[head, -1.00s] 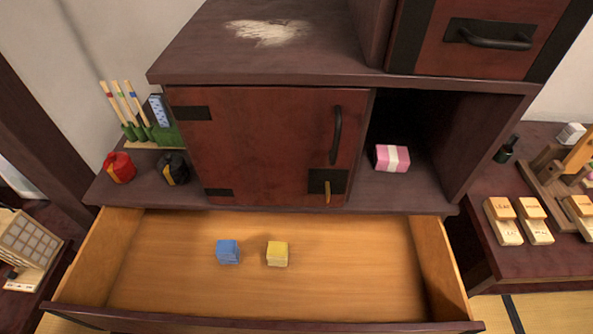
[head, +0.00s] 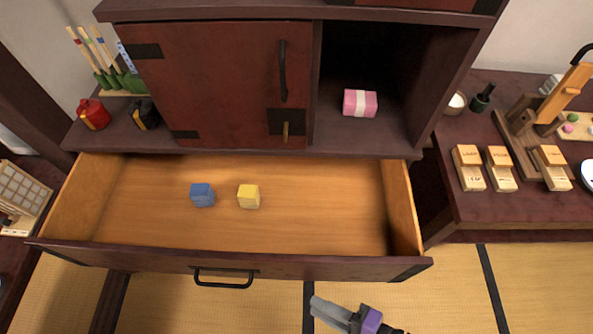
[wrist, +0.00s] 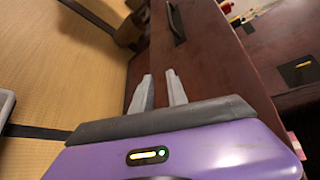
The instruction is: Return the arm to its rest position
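My gripper (head: 322,308) shows at the bottom of the head view, with its grey fingers and a purple body. It is in front of the open drawer, below and right of the drawer's black handle. In the wrist view my gripper (wrist: 160,88) has its two grey fingers apart, with nothing between them. The dark red drawer front lies beyond the fingers. Most of my arm is out of view.
The open drawer (head: 290,224) juts out and holds a blue cube (head: 202,195) and a yellow cube (head: 248,196). A pink box (head: 360,103) sits in the open compartment. A side table (head: 520,207) stands right. Tatami floor (head: 400,300) is free in front.

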